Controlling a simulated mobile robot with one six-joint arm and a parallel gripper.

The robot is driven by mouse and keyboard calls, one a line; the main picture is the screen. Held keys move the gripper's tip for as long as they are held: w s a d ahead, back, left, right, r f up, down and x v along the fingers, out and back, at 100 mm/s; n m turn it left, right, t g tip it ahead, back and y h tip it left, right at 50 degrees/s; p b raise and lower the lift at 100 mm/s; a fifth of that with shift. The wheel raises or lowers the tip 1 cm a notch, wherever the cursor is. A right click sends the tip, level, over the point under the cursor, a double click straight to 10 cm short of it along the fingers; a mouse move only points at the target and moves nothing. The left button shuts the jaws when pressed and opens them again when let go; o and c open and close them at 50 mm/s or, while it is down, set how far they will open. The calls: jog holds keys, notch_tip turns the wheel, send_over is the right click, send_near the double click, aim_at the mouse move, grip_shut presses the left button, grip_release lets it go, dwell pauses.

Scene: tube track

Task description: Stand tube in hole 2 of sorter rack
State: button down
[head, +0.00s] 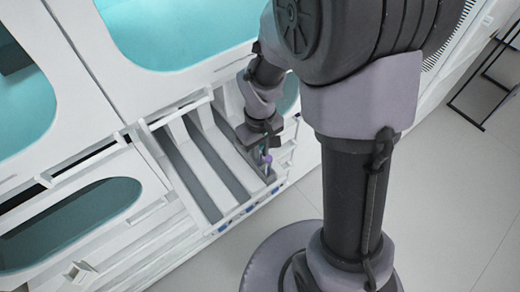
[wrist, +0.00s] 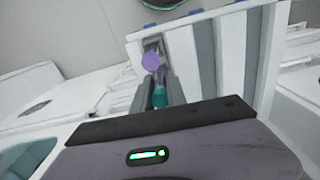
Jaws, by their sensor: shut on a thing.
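My gripper (head: 266,150) reaches down over the right-hand, near end of a white tray-like rack (head: 215,165) with long parallel lanes. It is shut on a slim tube with a purple end and a teal part; the tube shows between the fingers in the wrist view (wrist: 160,97) and small in the head view (head: 267,158). In the wrist view the purple end is toward the lane's far end. The tube lies over or in the leftmost lane there; I cannot tell whether it touches the rack. No numbered hole can be made out.
White machine housings with teal windows (head: 180,30) stand behind and left of the rack. Small blue parts (head: 223,227) line the rack's front edge. A dark metal frame (head: 485,90) stands at the right. The pale tiled floor (head: 450,220) at the right is clear.

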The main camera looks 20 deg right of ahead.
jog(key=c, duration=1.3)
grip_release()
jog(key=shift+o, duration=0.2)
notch_tip(320, 180, up, 17)
jog(key=p, duration=0.7)
jog(key=shift+r, duration=0.15)
jog(key=s+a+r+m+t+y+b, duration=0.1)
jog(key=s+a+r+m+t+b, duration=0.1)
jog(key=s, duration=0.4)
jog(key=s+a+r+m+t+y+b, duration=0.1)
jog(key=s+a+r+m+t+b, duration=0.1)
jog(key=s+r+m+t, duration=0.1)
jog(key=s+r+m, duration=0.1)
jog(key=s+m, duration=0.1)
jog(key=s, duration=0.1)
jog(key=shift+s+m+t+b, duration=0.3)
jog(key=shift+t+b, duration=0.05)
jog(key=shift+t, duration=0.05)
